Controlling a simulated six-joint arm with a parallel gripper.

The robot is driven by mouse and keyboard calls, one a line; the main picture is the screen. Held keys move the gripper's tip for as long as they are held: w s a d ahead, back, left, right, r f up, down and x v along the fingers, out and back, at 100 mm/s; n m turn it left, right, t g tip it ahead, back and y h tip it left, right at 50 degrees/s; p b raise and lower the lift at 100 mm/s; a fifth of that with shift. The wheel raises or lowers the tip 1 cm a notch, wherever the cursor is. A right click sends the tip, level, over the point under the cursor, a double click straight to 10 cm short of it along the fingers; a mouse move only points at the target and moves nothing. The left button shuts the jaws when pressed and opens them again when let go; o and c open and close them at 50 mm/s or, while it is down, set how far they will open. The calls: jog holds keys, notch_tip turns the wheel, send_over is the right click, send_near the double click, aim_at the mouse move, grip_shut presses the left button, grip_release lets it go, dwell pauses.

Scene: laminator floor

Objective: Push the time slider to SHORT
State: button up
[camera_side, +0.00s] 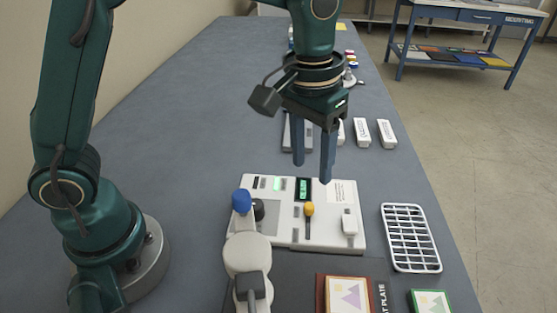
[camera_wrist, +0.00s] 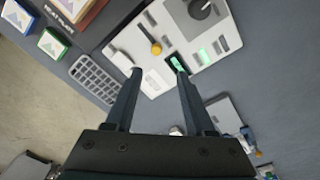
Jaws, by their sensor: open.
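The white control panel (camera_side: 275,240) lies on the blue-grey bench and also shows in the wrist view (camera_wrist: 188,38). It carries a yellow knob (camera_side: 309,209) near its middle, seen in the wrist view too (camera_wrist: 156,49). A white block (camera_side: 349,224) sits at its right side. A lit green display (camera_side: 303,189) is near its far edge. I cannot read which control is the time slider or where SHORT is marked. My gripper (camera_side: 312,174) is open and empty, pointing down above the panel's far part; its fingers also show in the wrist view (camera_wrist: 158,74).
A blue knob (camera_side: 242,202) and a dark dial (camera_side: 259,209) stand at the panel's left. A white wire rack (camera_side: 410,238) lies to the right. Framed pictures (camera_side: 345,295) are in front. Several white blocks (camera_side: 361,132) lie behind.

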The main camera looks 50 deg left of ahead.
aim_at(309, 205)
jog(key=f, duration=0.2)
jog(key=d+f, duration=0.1)
jog(key=shift+s+g, duration=0.25)
jog(key=shift+g, duration=0.15)
jog(key=shift+f, duration=2.25)
grip_shut()
